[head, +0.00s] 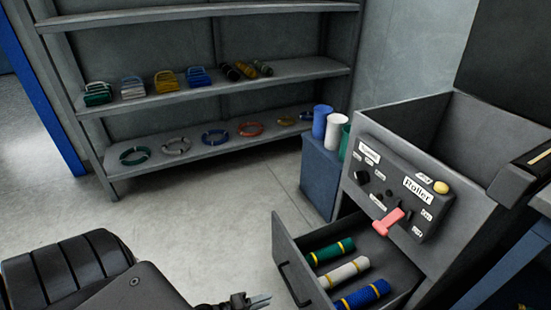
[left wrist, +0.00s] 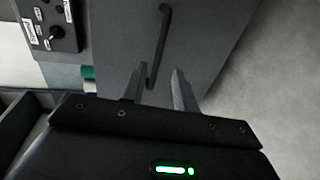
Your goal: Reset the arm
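My left gripper (head: 260,300) is low in the head view, just left of the open drawer's front. In the left wrist view its two fingers (left wrist: 158,88) are apart with nothing held. The drawer handle (head: 293,285) is a dark bar on the drawer front (head: 285,255). In the left wrist view the handle (left wrist: 162,45) shows beyond the fingertips, its lower end lining up with the gap between them. Contact cannot be told, though the head view shows a gap. My right gripper is in neither view.
The drawer holds a green roll (head: 331,252), a white roll (head: 346,272) and a blue roll (head: 364,295). Above it is a control panel (head: 400,190) with a red lever (head: 388,222). A shelf (head: 220,85) stands behind. Floor (head: 215,225) left of the drawer is clear.

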